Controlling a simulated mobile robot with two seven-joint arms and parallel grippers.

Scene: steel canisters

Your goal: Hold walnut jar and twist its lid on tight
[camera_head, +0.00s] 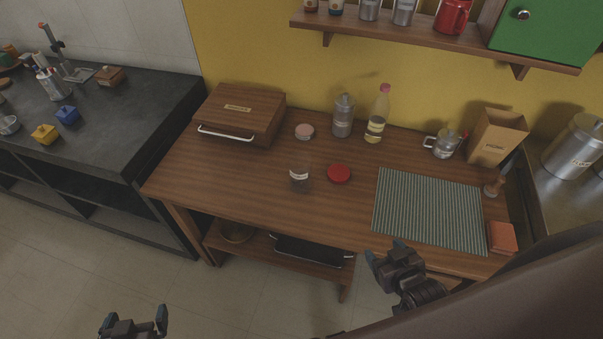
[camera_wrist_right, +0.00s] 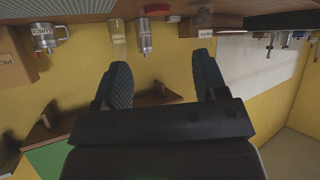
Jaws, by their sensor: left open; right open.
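A small glass jar (camera_head: 299,181) with a pale label stands upright on the wooden table, left of the table's middle. My left gripper (camera_head: 133,320) is open and empty, low at the left, beyond the table's front edge. My right gripper (camera_head: 386,255) is open and empty near the front edge, below the striped mat; its fingers frame the right wrist view (camera_wrist_right: 160,75).
A striped mat (camera_head: 428,209) covers the right of the table. Behind stand a wooden box (camera_head: 238,113), a pink-topped tin (camera_head: 304,131), a steel canister (camera_head: 343,117), a bottle (camera_head: 377,116) and a steel mug (camera_head: 445,145). The wood around the jar's front is clear.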

